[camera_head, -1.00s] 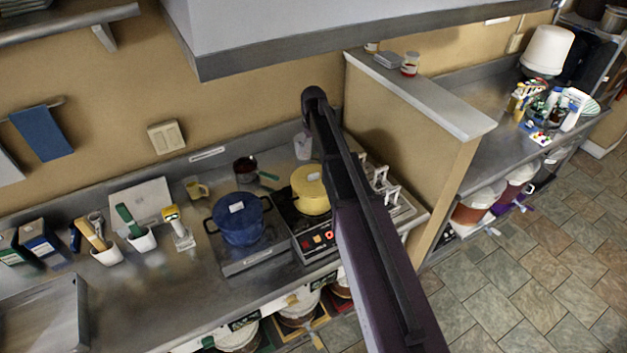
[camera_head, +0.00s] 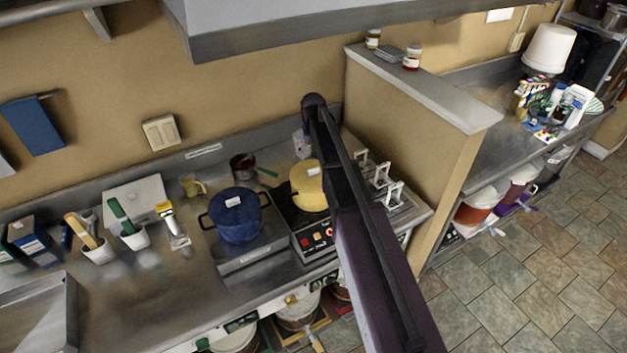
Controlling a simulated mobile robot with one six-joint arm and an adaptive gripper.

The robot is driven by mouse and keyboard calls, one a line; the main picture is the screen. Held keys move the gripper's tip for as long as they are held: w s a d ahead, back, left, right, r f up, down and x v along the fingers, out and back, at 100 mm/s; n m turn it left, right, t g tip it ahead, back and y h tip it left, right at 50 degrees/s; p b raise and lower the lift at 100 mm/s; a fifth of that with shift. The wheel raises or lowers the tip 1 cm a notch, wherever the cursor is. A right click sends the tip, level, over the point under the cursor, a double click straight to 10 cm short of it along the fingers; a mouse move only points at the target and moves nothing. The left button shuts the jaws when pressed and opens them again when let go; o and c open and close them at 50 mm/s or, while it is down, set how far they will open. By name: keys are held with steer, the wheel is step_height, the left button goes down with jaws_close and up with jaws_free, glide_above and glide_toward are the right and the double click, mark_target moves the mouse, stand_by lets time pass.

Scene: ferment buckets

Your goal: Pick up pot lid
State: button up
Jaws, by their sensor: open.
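A blue pot (camera_head: 236,220) with two side handles stands on the left cooktop. Its blue lid (camera_head: 228,195) is on it and bears a small white label. A yellow pot (camera_head: 309,200) stands on the right cooktop, topped by a yellow lid (camera_head: 302,174) with a small white label. My dark arm crosses in front of this pot's right side and hides part of it. The arm runs up from the lower right to a joint near the wall. I cannot make out my gripper; the arm hides what lies behind it.
Left of the pots are a yellow mug (camera_head: 193,186), white utensil holders (camera_head: 135,239) and a metal tray (camera_head: 38,315). A dark saucepan (camera_head: 243,166) sits behind. White racks (camera_head: 380,180) stand right of the yellow pot, before a partition (camera_head: 410,135). Tiled floor (camera_head: 540,270) is clear.

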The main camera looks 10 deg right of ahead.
mark_target(313, 169)
steer(key=shift+f+b, duration=1.1)
steer(key=shift+f, duration=0.3)
steer(key=shift+w+d+f+b, duration=0.1)
steer(key=shift+w+f+b, duration=0.05)
steer(key=shift+f+b, duration=2.45)
steer(key=c, duration=1.2)
